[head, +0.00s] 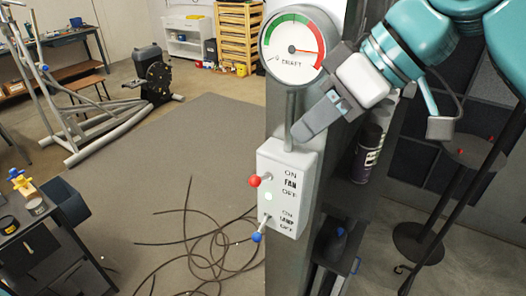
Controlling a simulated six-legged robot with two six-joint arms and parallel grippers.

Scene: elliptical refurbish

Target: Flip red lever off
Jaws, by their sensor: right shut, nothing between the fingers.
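A white switch box (284,195) is fixed to a grey post. Its red lever (254,181) sits beside the FAN label, between ON above and OFF below. Its knob sticks out to the left, nearly level in the picture; I cannot tell its exact setting. A blue lever (257,237) beside the LAMP label points downward. My left gripper is not in view.
A round DRAFT gauge (298,47) stands above the box on a thin pipe (290,112), close to my right gripper. A dark spray can (368,153) is right of the post. Loose black cable (205,245) lies on the floor. The space left of the box is clear.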

